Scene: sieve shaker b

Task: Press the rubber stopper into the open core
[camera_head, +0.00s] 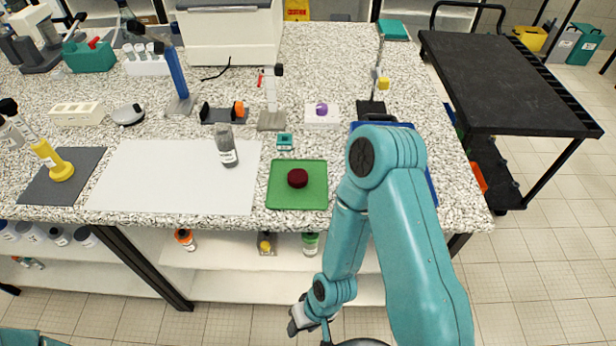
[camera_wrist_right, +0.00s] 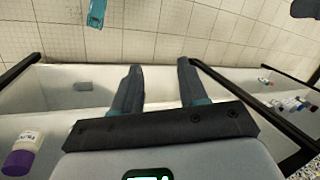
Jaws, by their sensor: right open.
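A dark red, round, flat-topped piece that looks like the rubber stopper (camera_head: 298,178) rests on a green tray (camera_head: 282,202) near the front edge of the bench. I cannot tell which thing is the open core. My right gripper (camera_head: 299,318) hangs low in front of the bench, below the tray and apart from the stopper. In the right wrist view its two fingers (camera_wrist_right: 158,88) are spread with nothing held between them. My left gripper is not in view.
A clamp stand (camera_head: 271,105), a white block with a purple piece (camera_head: 321,112) and a small teal box (camera_head: 285,141) stand behind the tray. A blue tray (camera_head: 432,188) is partly hidden by my right arm. The white mat (camera_head: 160,180) is mostly clear. Shelves lie below the bench.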

